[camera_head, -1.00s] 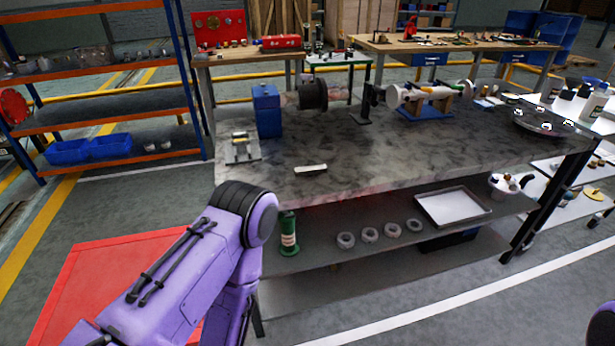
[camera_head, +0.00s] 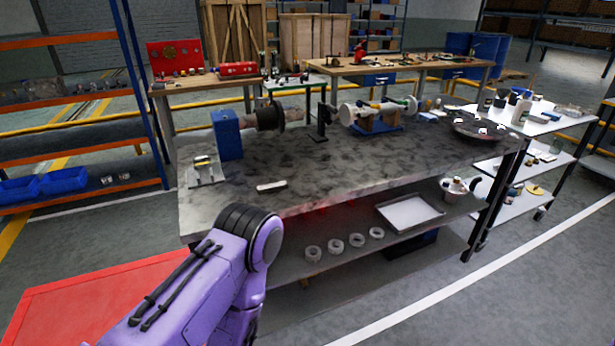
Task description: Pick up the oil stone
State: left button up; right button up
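A small pale bar with a dark lower edge (camera_head: 271,186), which looks like the oil stone, lies flat near the front edge of the grey stained workbench (camera_head: 330,178), left of its middle. It is too small to make out in detail. My purple left arm comes in at the lower left, with its dark joint close to the front edge of the bench. Neither gripper shows in the head view, so I cannot see what they hold. The bar lies on the bench with nothing touching it.
A blue block (camera_head: 227,135) and a metal plate fixture (camera_head: 205,172) stand left on the bench. A dark cylinder (camera_head: 269,117) and a shaft on a blue stand (camera_head: 376,123) are behind. The bench around the bar is clear. White rings (camera_head: 336,246) sit on the shelf below.

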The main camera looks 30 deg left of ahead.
aim_at(279, 186)
jog(key=u, duration=0.2)
jog(key=i, duration=0.85)
jog(key=u, duration=0.55)
